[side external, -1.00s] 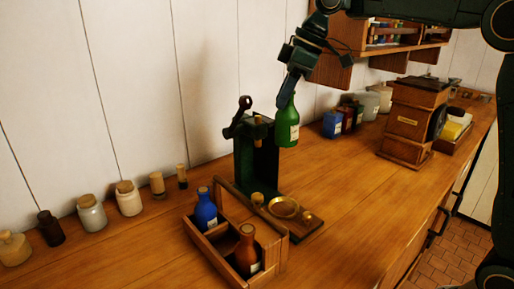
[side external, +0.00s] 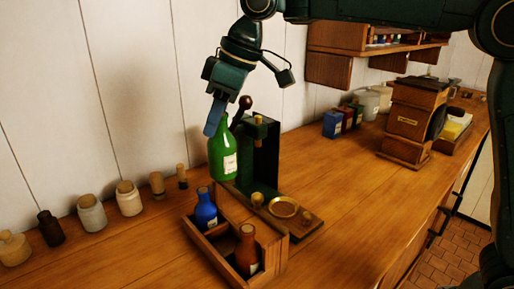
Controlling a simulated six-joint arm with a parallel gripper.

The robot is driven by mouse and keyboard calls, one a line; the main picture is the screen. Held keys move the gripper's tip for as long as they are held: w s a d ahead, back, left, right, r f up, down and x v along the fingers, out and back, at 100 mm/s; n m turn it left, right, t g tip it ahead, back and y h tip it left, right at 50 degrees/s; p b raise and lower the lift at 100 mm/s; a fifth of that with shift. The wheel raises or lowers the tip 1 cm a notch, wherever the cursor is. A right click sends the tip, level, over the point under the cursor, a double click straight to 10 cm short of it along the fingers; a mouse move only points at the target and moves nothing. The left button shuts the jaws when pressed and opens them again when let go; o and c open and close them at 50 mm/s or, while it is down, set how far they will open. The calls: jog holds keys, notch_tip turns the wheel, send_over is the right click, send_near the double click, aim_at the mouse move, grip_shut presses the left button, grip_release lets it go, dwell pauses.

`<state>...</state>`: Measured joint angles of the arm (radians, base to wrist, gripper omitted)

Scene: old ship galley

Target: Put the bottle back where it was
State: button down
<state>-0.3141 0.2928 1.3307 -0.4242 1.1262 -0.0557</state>
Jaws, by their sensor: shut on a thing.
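A green bottle (side external: 222,160) with a pale label hangs upright from my gripper (side external: 214,128), which is shut on its neck. The bottle is in the air above the back part of a wooden caddy (side external: 269,261). The caddy holds a blue bottle (side external: 206,210) at its left and a brown bottle (side external: 246,249) at its front right. The gripper's fingertips are partly merged with the bottle neck in this view. The space behind the caddy's centre board is partly hidden.
A dark green press (side external: 262,155) with a lever stands right behind the bottle, its brass dish (side external: 284,207) on a wooden base. Several jars (side external: 130,198) line the wall at left. A wooden grinder (side external: 409,120) stands at right. The counter's right middle is clear.

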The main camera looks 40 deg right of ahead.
aim_at(236, 172)
jog(key=shift+s+a, duration=0.15)
jog(key=shift+a, duration=0.4)
notch_tip(236, 172, down, 20)
dwell(0.9)
jog(key=shift+f, duration=0.15)
jog(key=c, duration=1.1)
grip_release()
jog(key=v, duration=1.1)
jog(key=shift+s+d+r, duration=0.15)
jog(key=shift+d+r, duration=0.05)
jog(key=shift+r, duration=0.35)
